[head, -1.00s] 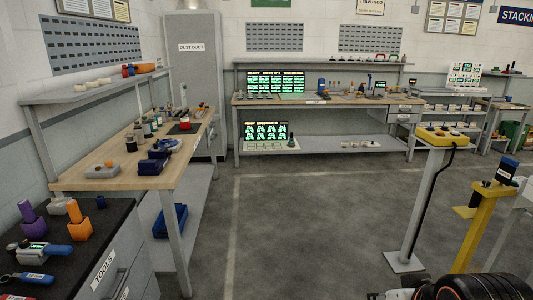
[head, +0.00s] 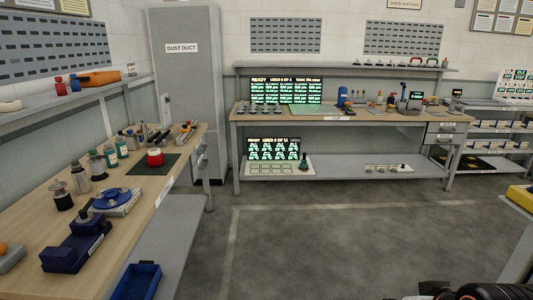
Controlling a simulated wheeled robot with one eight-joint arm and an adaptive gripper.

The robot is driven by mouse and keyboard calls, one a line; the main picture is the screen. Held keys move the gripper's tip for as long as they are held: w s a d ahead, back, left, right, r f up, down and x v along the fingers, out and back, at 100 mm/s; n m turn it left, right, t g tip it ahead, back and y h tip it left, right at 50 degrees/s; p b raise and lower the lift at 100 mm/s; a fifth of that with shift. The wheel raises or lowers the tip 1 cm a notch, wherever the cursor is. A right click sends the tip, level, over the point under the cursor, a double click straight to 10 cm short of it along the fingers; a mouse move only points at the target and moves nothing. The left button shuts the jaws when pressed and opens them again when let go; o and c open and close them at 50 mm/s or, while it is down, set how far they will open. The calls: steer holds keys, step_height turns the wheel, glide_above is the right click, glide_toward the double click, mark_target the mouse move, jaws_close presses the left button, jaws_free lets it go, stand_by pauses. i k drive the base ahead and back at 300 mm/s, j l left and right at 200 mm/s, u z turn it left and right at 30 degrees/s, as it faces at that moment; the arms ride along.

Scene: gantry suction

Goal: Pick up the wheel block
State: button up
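I cannot tell for certain which thing is the wheel block. On the wooden bench (head: 140,190) at the left lie a dark blue stepped block (head: 72,250) with a pale label and a round blue piece (head: 112,202) on a white base. A red round pot (head: 155,158) stands on a dark green mat (head: 150,167) farther back. My gripper's fingers are not in view. Only dark parts of my arm show at the bottom right edge, far from the bench.
Several bottles (head: 112,156) stand along the wall side of the left bench. A blue bin (head: 137,281) sits on its lower shelf. A long bench (head: 350,117) with lit screens stands at the back. The grey floor (head: 340,245) between is clear. A yellow-topped stand (head: 522,197) is at the right.

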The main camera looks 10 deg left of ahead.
mark_target(155, 158)
steer(key=i+u, duration=0.1)
steer(key=i, duration=0.55)
steer(key=i+l+u, duration=0.15)
steer(key=i, duration=0.5)
steer(key=i+l+u, duration=0.1)
steer(key=i, duration=0.55)
steer(key=l, duration=0.1)
